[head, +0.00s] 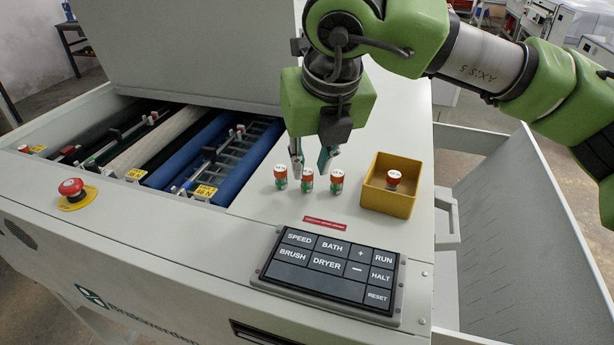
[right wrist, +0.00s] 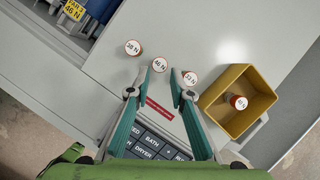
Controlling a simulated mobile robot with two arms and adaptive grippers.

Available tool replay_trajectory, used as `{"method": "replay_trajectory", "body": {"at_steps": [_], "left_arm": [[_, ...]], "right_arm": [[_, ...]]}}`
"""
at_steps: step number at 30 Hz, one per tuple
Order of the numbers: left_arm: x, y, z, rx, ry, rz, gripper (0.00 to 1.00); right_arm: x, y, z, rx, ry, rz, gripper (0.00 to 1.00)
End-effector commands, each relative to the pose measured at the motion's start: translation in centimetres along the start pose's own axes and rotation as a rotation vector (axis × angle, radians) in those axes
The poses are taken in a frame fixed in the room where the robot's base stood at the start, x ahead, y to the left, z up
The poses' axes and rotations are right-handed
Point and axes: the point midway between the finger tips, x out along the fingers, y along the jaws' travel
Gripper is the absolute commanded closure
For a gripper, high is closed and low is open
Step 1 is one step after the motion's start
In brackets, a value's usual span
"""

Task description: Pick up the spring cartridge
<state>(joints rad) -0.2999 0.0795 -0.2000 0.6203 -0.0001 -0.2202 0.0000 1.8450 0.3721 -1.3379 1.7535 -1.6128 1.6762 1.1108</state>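In the right wrist view, the left cap (right wrist: 133,47) reads 38 N and the middle cap (right wrist: 159,65) reads 46 N; the right cap (right wrist: 189,78) is partly unclear. My right gripper (head: 310,165) points down, open and empty, close to the middle cartridge. In the right wrist view its fingertips (right wrist: 162,74) lie on either side of that cap's near edge. My left gripper is out of view.
A yellow bin (head: 376,203) to the right holds another cartridge (head: 394,179). A button panel (head: 325,266) lies in front. An open bay with rollers (head: 185,165) is at left, with yellow tags, one reading 46 N (right wrist: 73,10). A red stop button (head: 71,188) sits left.

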Motion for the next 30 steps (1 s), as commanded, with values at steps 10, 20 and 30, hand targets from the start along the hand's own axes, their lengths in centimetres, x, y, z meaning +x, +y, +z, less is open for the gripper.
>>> {"method": "replay_trajectory", "body": {"at_steps": [10, 20, 30], "left_arm": [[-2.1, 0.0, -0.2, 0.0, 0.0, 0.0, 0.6], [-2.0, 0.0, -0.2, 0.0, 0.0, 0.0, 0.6], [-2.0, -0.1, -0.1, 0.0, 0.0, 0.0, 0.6]], "right_arm": [[4.3, 0.1, 0.7, -0.001, 0.003, 0.0, 0.79], [4.6, 0.1, 0.6, 0.0, 0.002, 0.001, 1.0], [4.5, 0.1, 0.7, 0.0, 0.001, 0.001, 1.0]]}}
